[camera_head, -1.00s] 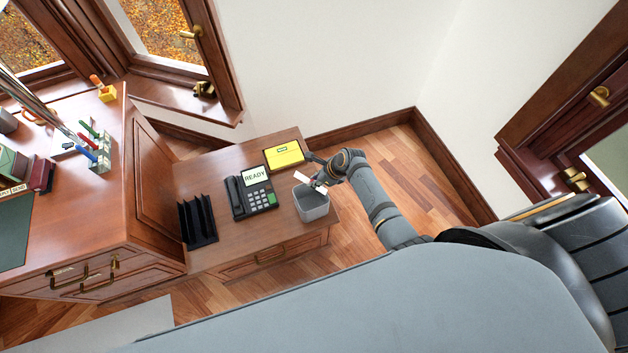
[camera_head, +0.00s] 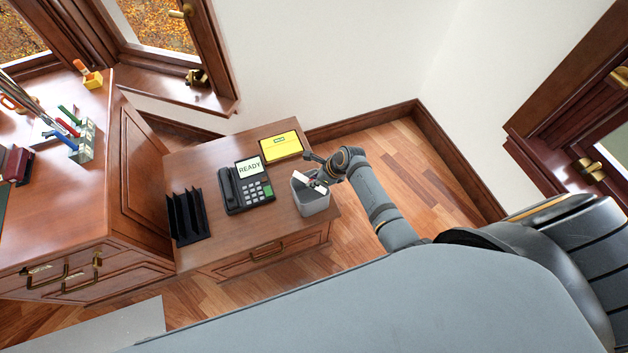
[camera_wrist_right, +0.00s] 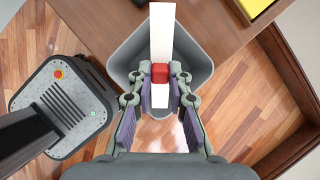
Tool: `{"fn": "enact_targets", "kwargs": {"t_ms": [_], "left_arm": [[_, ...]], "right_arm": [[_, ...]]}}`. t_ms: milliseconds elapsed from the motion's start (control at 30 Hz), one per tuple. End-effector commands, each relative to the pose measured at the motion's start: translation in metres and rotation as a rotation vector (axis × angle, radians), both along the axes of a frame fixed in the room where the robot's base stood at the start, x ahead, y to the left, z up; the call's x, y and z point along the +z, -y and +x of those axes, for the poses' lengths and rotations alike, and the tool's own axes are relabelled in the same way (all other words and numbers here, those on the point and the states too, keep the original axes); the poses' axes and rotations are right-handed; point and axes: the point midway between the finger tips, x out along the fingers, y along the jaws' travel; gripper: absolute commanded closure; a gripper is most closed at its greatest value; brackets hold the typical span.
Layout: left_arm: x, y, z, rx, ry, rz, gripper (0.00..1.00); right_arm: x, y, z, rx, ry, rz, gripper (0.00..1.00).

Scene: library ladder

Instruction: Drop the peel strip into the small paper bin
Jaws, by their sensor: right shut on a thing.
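The small grey bin (camera_head: 316,207) stands at the right front corner of the low wooden cabinet top. My right gripper (camera_head: 320,184) is at the bin's mouth, reaching in from the right. In the right wrist view my right gripper (camera_wrist_right: 160,76) is shut on the red block in the middle of the white peel strip (camera_wrist_right: 161,34). The strip runs lengthwise between the fingers, over the open bin (camera_wrist_right: 201,47). In the head view the strip (camera_head: 303,178) is small and partly hidden by the gripper. My left gripper is not in view.
A black desk phone (camera_head: 246,187) reading READY stands left of the bin, with a yellow box (camera_head: 281,146) behind it. A black file rack (camera_head: 187,217) is further left. A taller desk (camera_head: 60,195) stands at the left. Floor is open right of the cabinet.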

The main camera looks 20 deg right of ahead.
Motion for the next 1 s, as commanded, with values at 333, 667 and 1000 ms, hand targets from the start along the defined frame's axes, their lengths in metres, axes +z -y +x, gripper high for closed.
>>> {"fn": "enact_targets", "kwargs": {"t_ms": [333, 667, 1000], "left_arm": [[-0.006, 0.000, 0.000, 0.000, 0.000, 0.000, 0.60], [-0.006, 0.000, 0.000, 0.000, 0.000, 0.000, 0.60], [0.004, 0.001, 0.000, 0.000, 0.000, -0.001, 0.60]], "right_arm": [[-0.005, 0.000, 0.000, 0.000, -0.001, -0.001, 0.92], [-0.005, 0.000, 0.000, 0.000, 0.000, 0.000, 0.56], [0.004, 0.000, 0.000, 0.000, 0.000, 0.000, 0.56]]}}
